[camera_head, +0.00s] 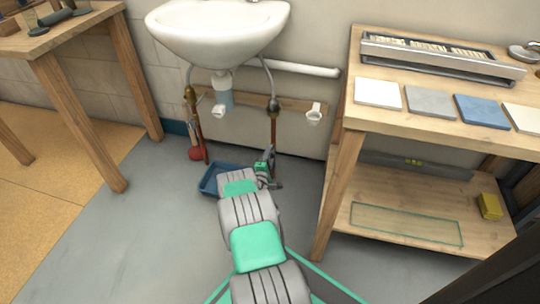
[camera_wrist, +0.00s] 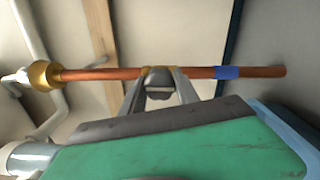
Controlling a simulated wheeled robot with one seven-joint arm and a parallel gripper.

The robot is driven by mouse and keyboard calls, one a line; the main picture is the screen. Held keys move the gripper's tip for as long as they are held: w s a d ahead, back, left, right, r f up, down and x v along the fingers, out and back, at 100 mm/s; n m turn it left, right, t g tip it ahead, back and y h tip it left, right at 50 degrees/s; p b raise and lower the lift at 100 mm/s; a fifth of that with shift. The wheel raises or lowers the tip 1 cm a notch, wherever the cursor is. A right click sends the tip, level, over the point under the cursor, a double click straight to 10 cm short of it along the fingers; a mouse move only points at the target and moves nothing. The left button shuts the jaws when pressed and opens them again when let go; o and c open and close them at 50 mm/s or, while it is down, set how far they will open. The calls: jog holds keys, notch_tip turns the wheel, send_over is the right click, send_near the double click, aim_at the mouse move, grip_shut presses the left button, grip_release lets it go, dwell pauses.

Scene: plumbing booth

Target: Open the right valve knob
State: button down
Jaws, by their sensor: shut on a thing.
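A white sink (camera_head: 218,32) hangs on the wall, with a vertical copper pipe (camera_head: 273,130) below its right side. My gripper (camera_head: 268,160) is low in front of this pipe, and my arm partly hides the area. In the wrist view the copper pipe (camera_wrist: 110,74) runs across the picture with a brass collar at its middle. My gripper (camera_wrist: 160,86) also shows there, its two fingers on either side of the grey right valve knob (camera_wrist: 159,92) at the collar. The fingers are shut on the knob. The knob's turn angle is hard to tell.
A left pipe (camera_head: 191,115) with a red part at its foot stands under the sink. A blue tray (camera_head: 210,180) lies on the floor beside my arm. A wooden shelf table (camera_head: 345,140) stands close on the right, a wooden table (camera_head: 95,38) on the left.

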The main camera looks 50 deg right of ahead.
jog(key=shift+s+f, duration=0.1)
jog(key=shift+f, duration=0.05)
jog(key=c, duration=0.9)
grip_release()
jog(key=shift+a, duration=0.1)
jog(key=p+v, duration=0.3)
jog(key=v, duration=0.4)
jog(key=shift+s+a, duration=0.2)
jog(key=shift+a, duration=0.1)
